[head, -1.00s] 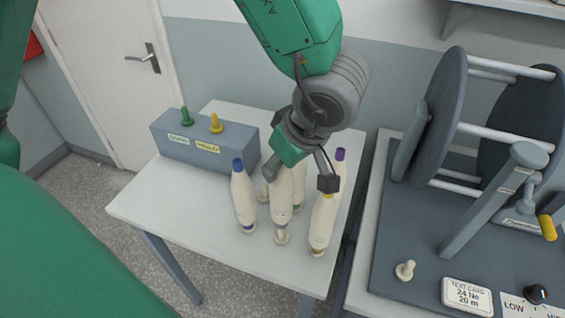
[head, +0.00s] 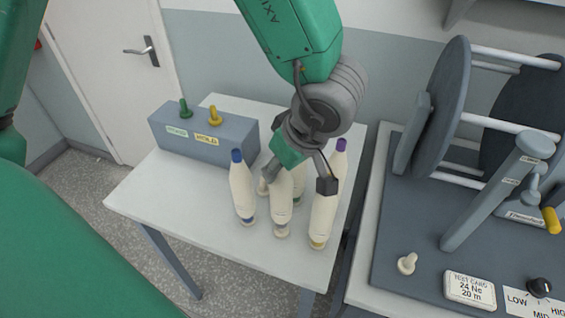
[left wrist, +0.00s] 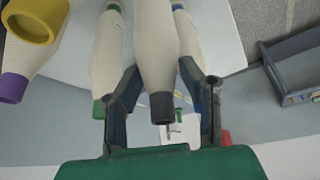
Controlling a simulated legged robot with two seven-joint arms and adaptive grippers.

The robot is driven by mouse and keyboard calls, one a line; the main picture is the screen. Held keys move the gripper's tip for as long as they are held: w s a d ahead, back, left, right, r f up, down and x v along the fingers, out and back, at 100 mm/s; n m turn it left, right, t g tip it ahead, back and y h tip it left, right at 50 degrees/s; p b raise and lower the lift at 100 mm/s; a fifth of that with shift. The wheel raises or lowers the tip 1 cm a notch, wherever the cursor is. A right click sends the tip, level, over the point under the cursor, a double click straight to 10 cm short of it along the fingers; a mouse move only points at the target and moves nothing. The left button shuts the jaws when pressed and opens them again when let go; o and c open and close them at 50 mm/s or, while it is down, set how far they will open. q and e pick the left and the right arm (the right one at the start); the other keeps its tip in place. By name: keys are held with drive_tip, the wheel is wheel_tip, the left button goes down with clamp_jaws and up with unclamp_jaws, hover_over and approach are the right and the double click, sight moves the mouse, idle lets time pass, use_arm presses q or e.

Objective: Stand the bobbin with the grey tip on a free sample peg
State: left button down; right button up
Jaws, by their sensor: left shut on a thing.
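The grey-tipped bobbin (left wrist: 158,55) is between the two fingers of my left gripper (left wrist: 160,100) in the left wrist view, its grey tip toward my palm. In the head view the cream body of this bobbin (head: 281,205) hangs or stands under my left gripper (head: 298,180), near the table's front right; its tip is hidden by the gripper. I cannot tell whether its foot is clear of the support below. A pale peg (head: 407,263) on the machine base is bare. My right gripper is out of view.
The white table (head: 160,205) is clear at left front. A reel machine (head: 445,120) stands at right, beyond a gap.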

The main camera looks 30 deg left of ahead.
use_arm(q)
drive_tip(key=shift+f+b, duration=0.65)
drive_tip(key=shift+f, duration=0.65)
drive_tip(key=c, duration=1)
unclamp_jaws()
drive_tip(key=shift+o, duration=0.2)
drive_tip(key=shift+d+r, duration=0.1)
drive_tip(key=shift+r, duration=0.15)
drive_tip(key=v, duration=1.1)
drive_tip(key=shift+r, duration=0.2)
drive_tip(key=shift+d, duration=0.1)
